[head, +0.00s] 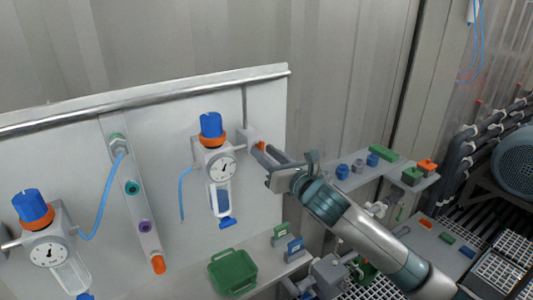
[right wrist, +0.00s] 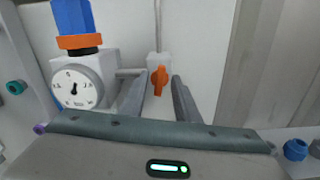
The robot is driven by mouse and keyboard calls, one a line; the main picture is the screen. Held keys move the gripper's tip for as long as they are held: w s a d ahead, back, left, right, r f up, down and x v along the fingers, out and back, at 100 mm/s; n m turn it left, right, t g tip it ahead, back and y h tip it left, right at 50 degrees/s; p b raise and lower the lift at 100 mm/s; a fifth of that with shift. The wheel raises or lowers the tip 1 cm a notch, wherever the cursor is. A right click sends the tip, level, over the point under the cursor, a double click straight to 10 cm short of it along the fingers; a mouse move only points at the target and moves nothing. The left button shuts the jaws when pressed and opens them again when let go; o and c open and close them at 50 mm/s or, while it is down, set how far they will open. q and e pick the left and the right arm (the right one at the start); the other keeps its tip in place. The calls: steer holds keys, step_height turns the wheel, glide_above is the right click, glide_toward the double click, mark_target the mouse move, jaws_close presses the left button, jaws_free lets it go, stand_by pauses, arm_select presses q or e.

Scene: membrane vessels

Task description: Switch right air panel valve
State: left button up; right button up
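The right air panel valve is a small orange handle (right wrist: 158,80) on a pale block at the right end of the panel, beside the right gauge. The handle points roughly up and down in the right wrist view; in the head view only a bit of its orange (head: 261,146) shows past my fingers. My right gripper (head: 268,156) is open in front of it. In the right wrist view its fingers (right wrist: 157,90) stand on either side of the handle, with gaps; I cannot tell how deep they reach. My left gripper is not in view.
The right regulator (head: 211,124) with blue knob and gauge (head: 222,167) is close left of my gripper. Another regulator (head: 33,204) is far left. A green tray (head: 233,271) lies on the shelf below. A ledge with blue and green parts (head: 384,152) is at right.

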jaws_close()
steer(key=shift+m, duration=0.3)
steer(key=shift+m+p, duration=0.75)
steer(key=shift+m, duration=0.45)
steer(key=m+p, duration=0.1)
steer(key=m, duration=0.3)
steer(key=shift+p, duration=0.3)
steer(key=m+p, duration=0.1)
steer(key=m, duration=0.3)
steer(key=m+p, duration=0.1)
steer(key=m, duration=0.4)
steer(key=shift+d+f, duration=0.1)
steer(key=shift+f, duration=0.1)
jaws_free()
